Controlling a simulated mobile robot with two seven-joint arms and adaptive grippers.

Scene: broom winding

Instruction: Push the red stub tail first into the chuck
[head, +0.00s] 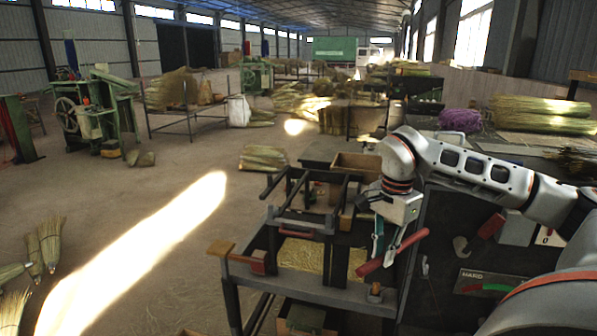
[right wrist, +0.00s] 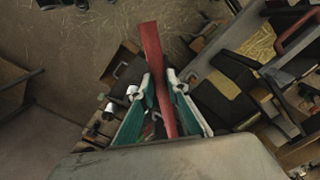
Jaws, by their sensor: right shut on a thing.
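My right gripper (head: 391,252) is shut on the red stub (head: 412,243), which slants up to the right in the head view, above the front right of the workbench. In the right wrist view the stub (right wrist: 152,48) runs between the two teal-and-white fingers (right wrist: 158,92), and its wide end sticks out beyond the fingertips. A grey round fitting (head: 462,246) with a red grip stands on the dark machine panel to the right, apart from the stub. I cannot tell for sure whether this is the chuck. My left gripper is not in view.
The workbench (head: 320,284) below holds a straw-filled tray (head: 318,262), dark frame bars (head: 305,222) and small boxes. The dark panel carries a gauge marked HARD (head: 490,284). A wooden box (head: 357,165) stands behind. Open floor lies left of the bench.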

